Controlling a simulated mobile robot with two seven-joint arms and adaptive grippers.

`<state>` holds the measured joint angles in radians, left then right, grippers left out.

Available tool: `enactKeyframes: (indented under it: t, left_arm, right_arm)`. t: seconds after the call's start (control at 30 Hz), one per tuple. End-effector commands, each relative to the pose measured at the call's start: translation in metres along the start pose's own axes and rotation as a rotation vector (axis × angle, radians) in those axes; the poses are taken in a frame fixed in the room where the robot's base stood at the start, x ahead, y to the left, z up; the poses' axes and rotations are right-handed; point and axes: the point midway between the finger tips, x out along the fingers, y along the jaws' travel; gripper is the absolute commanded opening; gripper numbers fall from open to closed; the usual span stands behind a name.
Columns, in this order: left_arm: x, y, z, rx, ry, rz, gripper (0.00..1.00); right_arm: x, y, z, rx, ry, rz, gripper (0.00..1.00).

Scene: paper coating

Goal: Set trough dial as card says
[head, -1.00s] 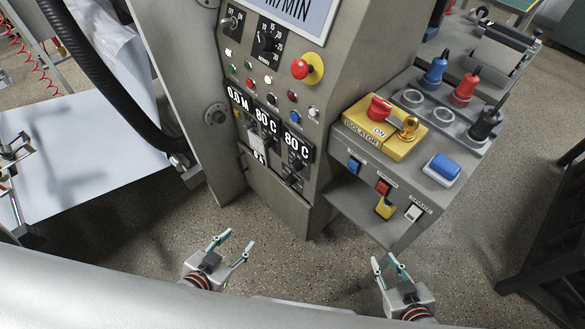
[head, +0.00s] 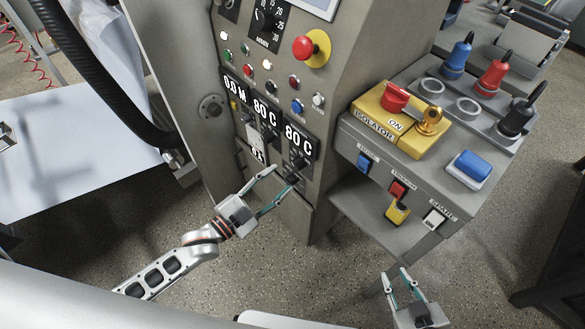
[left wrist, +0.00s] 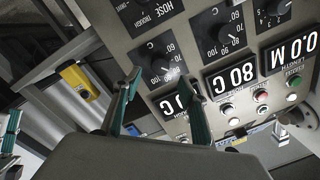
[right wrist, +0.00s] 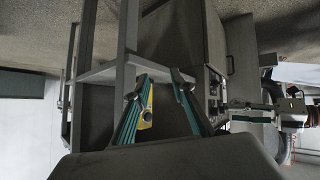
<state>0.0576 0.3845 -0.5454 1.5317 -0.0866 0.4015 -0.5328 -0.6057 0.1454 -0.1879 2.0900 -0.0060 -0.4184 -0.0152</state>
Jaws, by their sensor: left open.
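The control panel has two temperature dials, each by an "80 C" display. In the head view the right-hand dial (head: 298,164) is partly behind my left gripper (head: 281,178). In the left wrist view, where the panel appears upside down, this dial (left wrist: 160,62) lies just beyond the open fingertips, with its pointer visible. Contact cannot be told. The other temperature dial (left wrist: 224,36) is beside it. My right gripper (head: 404,290) is open and empty.
A side console with a yellow isolator box (head: 402,118) and switches (head: 398,190) juts out at the right. A red stop button (head: 303,46) sits above the dials. The floor (head: 330,275) in front is clear. A black hose (head: 100,85) hangs at left.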

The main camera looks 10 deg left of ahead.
Motion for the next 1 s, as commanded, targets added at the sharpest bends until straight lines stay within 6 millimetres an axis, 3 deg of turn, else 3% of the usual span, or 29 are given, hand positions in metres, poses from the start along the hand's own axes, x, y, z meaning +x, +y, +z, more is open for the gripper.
enactKeyframes:
  t: [0.2, 0.4, 0.77, 0.9, 0.93, 1.0]
  left_arm:
    - [0.035, 0.0, 0.001, -0.003, -0.001, -0.001, 0.42]
    - [0.057, 0.001, 0.001, -0.003, -0.002, 0.001, 0.42]
    - [0.062, 0.0, 0.0, -0.003, -0.002, 0.0, 0.42]
    - [0.062, 0.0, 0.0, -0.003, -0.002, 0.0, 0.08]
    - [0.062, 0.0, 0.0, -0.003, -0.002, 0.0, 0.04]
    - [0.062, 0.0, 0.0, -0.003, -0.002, 0.0, 0.04]
  right_arm:
    - [0.0, -0.003, 0.001, 0.002, 0.002, -0.005, 0.24]
    - [0.001, -0.004, 0.003, 0.002, 0.0, -0.008, 0.24]
    - [0.004, -0.001, -0.006, -0.001, 0.016, -0.004, 0.24]
    - [0.004, -0.001, -0.006, -0.001, 0.016, -0.004, 0.24]
    - [0.004, -0.001, -0.006, -0.001, 0.016, -0.004, 0.24]
    - [0.004, -0.002, -0.005, 0.0, 0.015, -0.005, 0.24]
